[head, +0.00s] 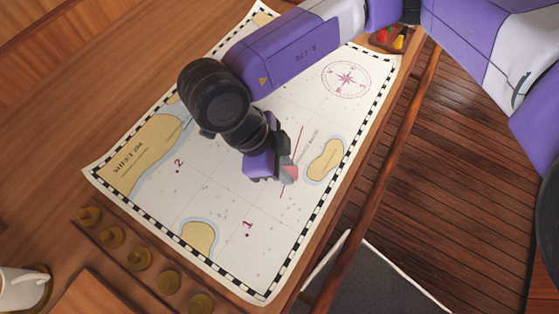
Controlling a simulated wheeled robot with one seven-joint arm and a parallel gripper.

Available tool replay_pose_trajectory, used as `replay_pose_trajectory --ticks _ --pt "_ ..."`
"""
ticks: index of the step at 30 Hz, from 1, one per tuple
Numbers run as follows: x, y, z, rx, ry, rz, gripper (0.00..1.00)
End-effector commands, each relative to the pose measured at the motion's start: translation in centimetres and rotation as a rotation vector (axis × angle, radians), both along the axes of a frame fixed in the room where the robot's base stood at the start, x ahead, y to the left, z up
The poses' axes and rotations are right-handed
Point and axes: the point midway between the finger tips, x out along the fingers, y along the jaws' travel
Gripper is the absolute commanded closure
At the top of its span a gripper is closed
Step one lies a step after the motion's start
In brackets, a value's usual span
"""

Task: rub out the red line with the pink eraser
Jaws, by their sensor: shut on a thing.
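A sea chart (214,212) lies on a wooden table, with a black-and-white border, tan islands and a compass rose. A short red line (300,143) is drawn on it, left of the small oval island at the right. My gripper (286,172) is low over the chart at the line's lower end. It is shut on the pink eraser (289,172), of which only a small part shows between the fingers. The eraser appears to be at or very near the paper, but I cannot tell whether it touches. My gripper hides part of the chart around the line.
A white mug (22,288) stands at the lower left. A small tray with red and yellow things (391,38) is at the top right. Wooden floor lies beyond the table's right edge.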

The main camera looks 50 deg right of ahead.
Motion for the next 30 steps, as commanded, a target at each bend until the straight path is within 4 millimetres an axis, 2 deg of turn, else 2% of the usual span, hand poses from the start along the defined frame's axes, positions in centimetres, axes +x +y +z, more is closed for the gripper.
replay_pose_trajectory --ticks 18,30 --pt "3.6 -7.7 0.1 -0.001 -0.001 -0.005 1.0" --pt "5.8 -12.1 0.0 0.0 -0.002 -0.004 1.0"
